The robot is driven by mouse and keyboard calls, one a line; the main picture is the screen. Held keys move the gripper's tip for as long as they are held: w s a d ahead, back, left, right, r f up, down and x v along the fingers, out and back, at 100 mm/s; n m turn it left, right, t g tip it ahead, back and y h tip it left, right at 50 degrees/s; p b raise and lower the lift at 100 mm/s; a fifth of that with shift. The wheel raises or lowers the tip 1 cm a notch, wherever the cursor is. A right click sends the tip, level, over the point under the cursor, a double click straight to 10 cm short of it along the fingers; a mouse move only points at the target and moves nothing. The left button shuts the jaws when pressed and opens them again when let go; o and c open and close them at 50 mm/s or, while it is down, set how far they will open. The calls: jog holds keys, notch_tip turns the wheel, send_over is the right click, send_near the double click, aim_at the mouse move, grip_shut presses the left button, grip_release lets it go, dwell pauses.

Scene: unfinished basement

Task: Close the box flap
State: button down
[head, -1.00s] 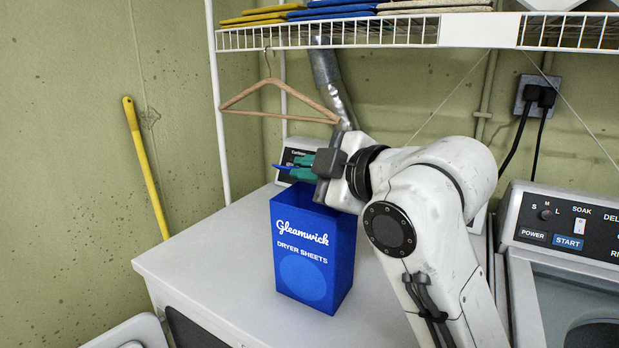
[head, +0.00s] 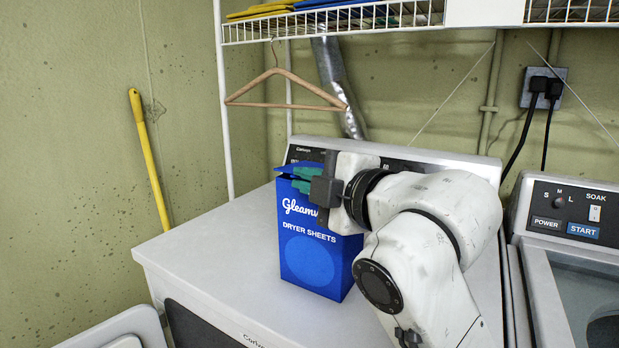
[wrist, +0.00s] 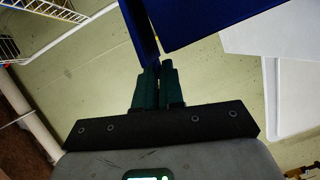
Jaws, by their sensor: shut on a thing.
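The blue Gleamwick dryer sheets box (head: 310,262) stands upright on the white dryer top. Its blue flap (head: 283,169) shows as a thin strip just above the box's top left; the rest is hidden behind my gripper. My gripper (head: 302,180) reaches in from the right, its green fingers at the box's upper front edge. In the wrist view, the green fingers (wrist: 156,84) are nearly together, shut on the edge of the narrow blue flap (wrist: 139,28). The wider blue box side (wrist: 205,18) is to its right, with a gap between them.
The white dryer top (head: 215,255) is clear left of the box. The dryer's control panel (head: 310,152) stands behind it. A wooden hanger (head: 285,88) hangs from the wire shelf (head: 330,20) above. A washer (head: 565,250) stands at the right.

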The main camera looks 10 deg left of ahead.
jog(key=shift+f, duration=0.1)
jog(key=c, duration=1.3)
grip_release()
jog(key=v, duration=1)
jog(key=shift+s+d, duration=0.2)
jog(key=shift+d, duration=0.1)
